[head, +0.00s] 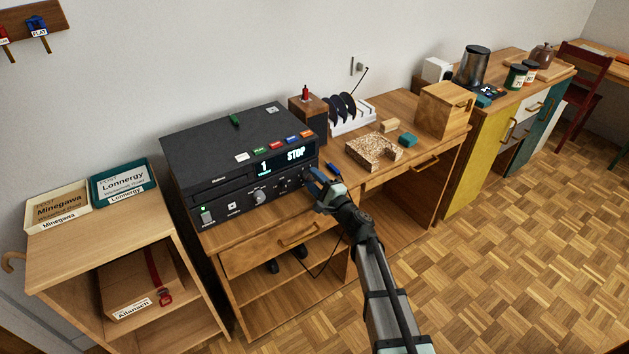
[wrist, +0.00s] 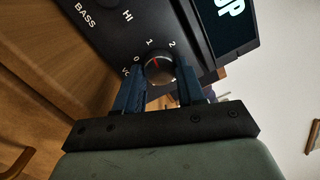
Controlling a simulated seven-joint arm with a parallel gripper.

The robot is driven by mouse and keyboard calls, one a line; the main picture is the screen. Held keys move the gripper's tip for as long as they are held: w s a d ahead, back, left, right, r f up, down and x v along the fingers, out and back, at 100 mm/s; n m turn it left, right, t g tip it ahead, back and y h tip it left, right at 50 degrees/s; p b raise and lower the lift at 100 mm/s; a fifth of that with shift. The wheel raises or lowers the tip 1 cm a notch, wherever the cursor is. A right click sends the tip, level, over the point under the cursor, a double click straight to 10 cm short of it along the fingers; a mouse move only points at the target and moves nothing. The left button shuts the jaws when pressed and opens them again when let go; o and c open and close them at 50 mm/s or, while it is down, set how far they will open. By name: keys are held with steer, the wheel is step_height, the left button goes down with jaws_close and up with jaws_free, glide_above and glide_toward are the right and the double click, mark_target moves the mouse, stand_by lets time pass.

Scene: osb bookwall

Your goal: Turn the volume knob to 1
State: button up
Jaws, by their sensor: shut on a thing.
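The volume knob (wrist: 161,69) is a round metallic knob on the front of a black player (head: 243,163). In the wrist view, printed marks 0, 1 and 2 run around it. Its red pointer slants up and left, roughly between 0 and 1; I cannot tell its exact setting. My gripper (wrist: 160,88) has its two blue fingers on either side of the knob and is shut on it. In the head view, my gripper (head: 316,186) is at the right end of the player's front and hides the knob.
Another knob (head: 259,197) sits left on the same front. The player stands on a wooden desk (head: 267,247).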

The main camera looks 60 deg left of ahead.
stand_by(0.3)
steer(key=o, duration=1)
steer(key=shift+o, duration=0.2)
steer(key=shift+d, duration=0.1)
steer(key=d+f, duration=0.1)
steer(key=d, duration=1.2)
steer(key=shift+w+d+f, duration=0.15)
steer(key=shift+w+d, duration=0.15)
steer(key=shift+w, duration=0.15)
